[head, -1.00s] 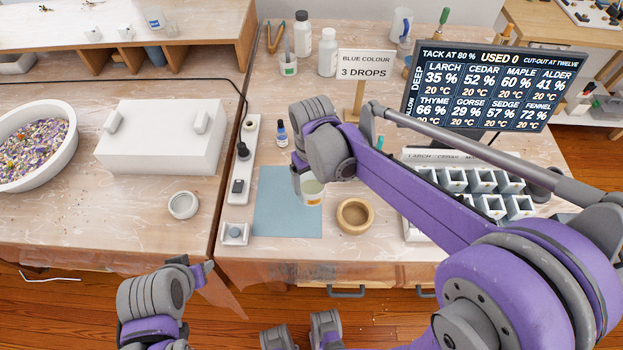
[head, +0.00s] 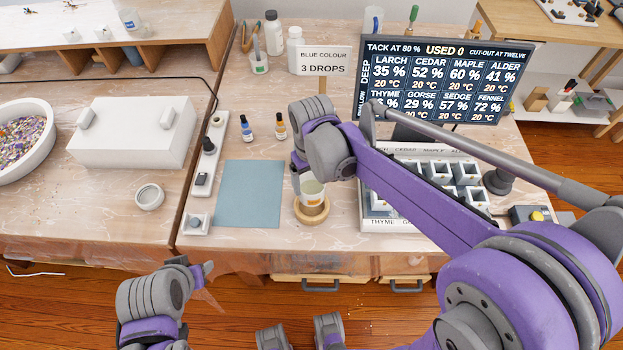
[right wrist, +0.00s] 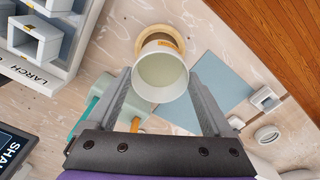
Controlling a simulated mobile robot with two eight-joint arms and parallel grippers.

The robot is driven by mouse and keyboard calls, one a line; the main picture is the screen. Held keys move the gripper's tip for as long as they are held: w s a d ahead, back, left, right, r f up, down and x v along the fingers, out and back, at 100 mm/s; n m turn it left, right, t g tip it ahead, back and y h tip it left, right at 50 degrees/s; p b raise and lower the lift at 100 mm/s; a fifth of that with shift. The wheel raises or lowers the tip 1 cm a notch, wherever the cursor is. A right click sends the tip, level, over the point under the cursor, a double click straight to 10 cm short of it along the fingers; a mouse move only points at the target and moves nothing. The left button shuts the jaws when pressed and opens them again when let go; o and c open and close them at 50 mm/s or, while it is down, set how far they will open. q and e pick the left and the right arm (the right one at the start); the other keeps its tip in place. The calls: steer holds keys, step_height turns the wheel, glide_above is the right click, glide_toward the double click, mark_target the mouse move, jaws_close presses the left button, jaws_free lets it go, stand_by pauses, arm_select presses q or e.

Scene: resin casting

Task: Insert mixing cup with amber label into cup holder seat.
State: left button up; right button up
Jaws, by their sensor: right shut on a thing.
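The mixing cup (head: 313,190) is whitish and translucent with an amber label (right wrist: 166,43), seen in the right wrist view. My right gripper (right wrist: 160,82) is shut on the cup, one finger on each side. The cup holder seat (head: 312,213) is a round wooden ring on the table; it also shows in the right wrist view (right wrist: 143,37). The cup's base overlaps the ring's opening in both views. I cannot tell whether it is inside or just above. My left gripper (head: 205,271) is low at the table's front edge, its jaws unclear.
A blue mat (head: 248,195) lies left of the seat. Two small dropper bottles (head: 280,127) stand behind it. A sign (head: 325,61) stands at the back.

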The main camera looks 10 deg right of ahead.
mark_target(312, 190)
steer(key=shift+d, duration=0.15)
steer(key=shift+a, duration=0.2)
steer(key=shift+f, duration=0.15)
steer(key=shift+f+b, duration=1.35)
steer(key=shift+f, duration=0.65)
steer(key=shift+f+b, duration=1.45)
steer(key=shift+f, duration=0.45)
